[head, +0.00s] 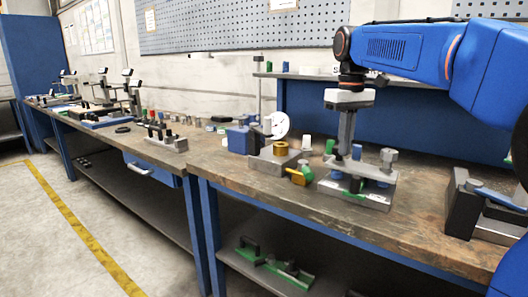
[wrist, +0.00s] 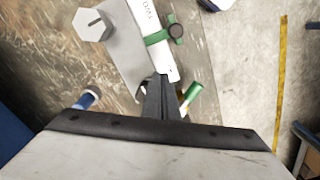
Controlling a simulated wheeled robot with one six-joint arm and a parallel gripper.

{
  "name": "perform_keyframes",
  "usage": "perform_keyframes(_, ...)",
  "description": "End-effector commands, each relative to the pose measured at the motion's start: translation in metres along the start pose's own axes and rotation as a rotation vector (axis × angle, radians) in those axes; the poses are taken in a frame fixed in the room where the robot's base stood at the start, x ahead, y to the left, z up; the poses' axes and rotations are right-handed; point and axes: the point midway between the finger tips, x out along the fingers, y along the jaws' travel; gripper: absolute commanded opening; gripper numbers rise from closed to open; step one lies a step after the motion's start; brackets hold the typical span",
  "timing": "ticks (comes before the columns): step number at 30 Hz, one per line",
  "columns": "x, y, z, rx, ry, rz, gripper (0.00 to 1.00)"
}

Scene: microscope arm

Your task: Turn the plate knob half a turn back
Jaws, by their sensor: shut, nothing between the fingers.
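My gripper (head: 343,152) points straight down over the left part of a grey fixture plate (head: 345,189); its fingers are shut and empty. In the wrist view the closed fingertips (wrist: 162,80) lie over the end of a white lettered bar (wrist: 146,22) with a green band. A grey hexagonal knob (wrist: 92,24) with a dark line on its top sits on the plate, apart from the fingers. It appears to be the grey knob (head: 388,157) at the plate's right in the head view. Which is the plate knob is not marked.
A dial gauge stand (head: 276,125) and a brass-coloured cylinder (head: 280,148) stand left of the fixture. A green-capped cylinder (head: 306,172) lies near the bench edge. A black and grey device (head: 462,205) stands at the right. Some bare bench (head: 415,198) lies between.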

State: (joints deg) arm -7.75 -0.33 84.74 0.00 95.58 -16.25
Motion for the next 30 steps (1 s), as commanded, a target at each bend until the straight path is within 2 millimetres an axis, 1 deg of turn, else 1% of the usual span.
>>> perform_keyframes(17,0.0,0.002,-0.003,0.0,0.002,0.0,0.0)
perform_keyframes(30,0.0,0.011,0.0,0.002,0.002,0.001,0.0)
